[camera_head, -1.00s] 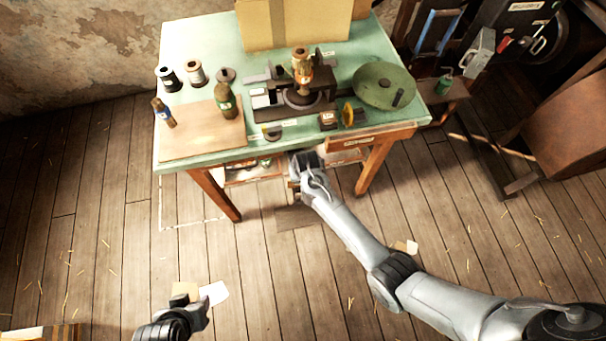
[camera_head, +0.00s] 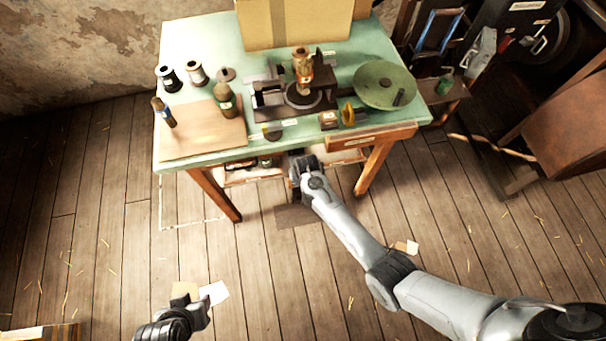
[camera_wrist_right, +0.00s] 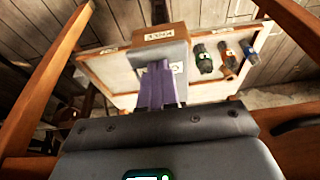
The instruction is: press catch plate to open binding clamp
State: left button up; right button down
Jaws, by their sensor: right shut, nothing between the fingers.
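A dark press-like device (camera_head: 322,78) with a brown bottle-shaped piece on it stands on the green table; I cannot tell which part is the binding clamp. My right gripper (camera_head: 303,163) is at the table's front edge, below the top. In the right wrist view its shut fingers (camera_wrist_right: 160,88) lie in front of a grey plate (camera_wrist_right: 150,53), under a wooden block with a label (camera_wrist_right: 158,36). This grey plate may be the catch plate. I cannot tell if the fingers touch it. My left gripper (camera_head: 188,301) is low at the left, away from the table, its jaws unclear.
The green table (camera_head: 190,50) carries a wooden board (camera_head: 195,138), a green disc (camera_head: 384,84) and a cardboard box (camera_head: 290,22). Wooden legs (camera_head: 372,168) flank my right gripper. A shelf (camera_wrist_right: 110,72) with several small bottles sits under the tabletop.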

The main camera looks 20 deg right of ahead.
notch_tip(320, 180, up, 4)
jog(key=p, duration=0.4)
jog(key=shift+s+r+p, duration=0.1)
jog(key=shift+r+p, duration=0.05)
jog(key=shift+p, duration=0.15)
jog(key=p+v, duration=0.2)
jog(key=v, duration=0.7)
jog(key=shift+r, duration=0.35)
